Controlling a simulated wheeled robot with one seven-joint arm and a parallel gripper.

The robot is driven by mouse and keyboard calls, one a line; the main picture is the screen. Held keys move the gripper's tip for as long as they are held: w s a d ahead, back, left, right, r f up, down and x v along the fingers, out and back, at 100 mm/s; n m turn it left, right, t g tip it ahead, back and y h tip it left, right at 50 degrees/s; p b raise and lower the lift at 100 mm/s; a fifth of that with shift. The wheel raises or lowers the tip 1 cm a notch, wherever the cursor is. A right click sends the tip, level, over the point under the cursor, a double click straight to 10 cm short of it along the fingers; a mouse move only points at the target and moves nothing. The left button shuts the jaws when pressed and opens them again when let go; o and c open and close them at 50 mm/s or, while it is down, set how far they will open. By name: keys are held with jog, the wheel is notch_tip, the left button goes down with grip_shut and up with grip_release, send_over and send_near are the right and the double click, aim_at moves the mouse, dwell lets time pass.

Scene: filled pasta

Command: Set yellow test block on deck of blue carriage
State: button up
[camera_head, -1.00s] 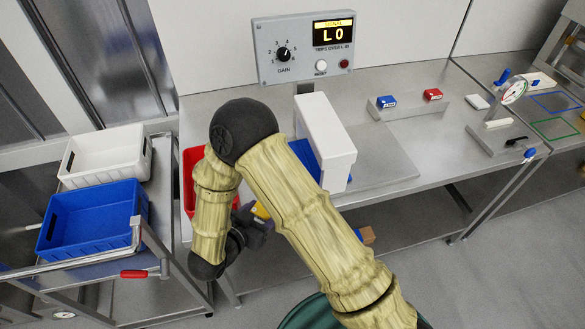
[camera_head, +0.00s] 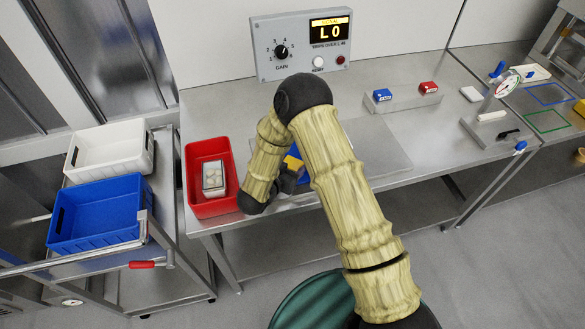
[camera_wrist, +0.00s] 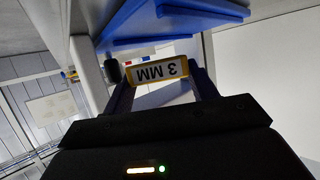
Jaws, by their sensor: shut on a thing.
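My gripper (camera_wrist: 160,80) is shut on the yellow test block (camera_wrist: 158,72), whose white label "3 MM" appears upside down in the wrist view. In the head view a small part of the yellow block (camera_head: 293,153) shows beside my arm. A blue flat part, apparently the blue carriage (camera_wrist: 165,22), is close beyond the block at the top of the wrist view. I cannot tell whether they touch. In the head view my arm hides most of the carriage and the white housing around it.
A red bin (camera_head: 208,150) with a light item in it stands on the bench left of my gripper. The control box (camera_head: 300,46) reads "LO" behind. Blue (camera_head: 382,95) and red (camera_head: 428,87) blocks stand right. A cart with blue (camera_head: 98,213) and white bins is at left.

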aim_at(293, 170)
jog(key=shift+w, duration=0.15)
jog(key=shift+w+d+f+p, duration=0.1)
jog(key=shift+w+f+p, duration=0.15)
jog(key=shift+f, duration=0.2)
jog(key=shift+w+d+f+p, duration=0.15)
jog(key=shift+f+p, duration=0.15)
jog(key=shift+f, duration=0.2)
jog(key=shift+w+d+f+p, duration=0.15)
jog(key=shift+f+p, duration=0.15)
jog(key=shift+f, duration=0.15)
jog(key=shift+a+f, duration=0.2)
jog(key=shift+f, duration=0.1)
jog(key=shift+s, duration=0.2)
jog(key=shift+w+d+f, duration=0.1)
jog(key=o, duration=0.6)
jog(key=shift+f, duration=0.1)
jog(key=o, duration=0.4)
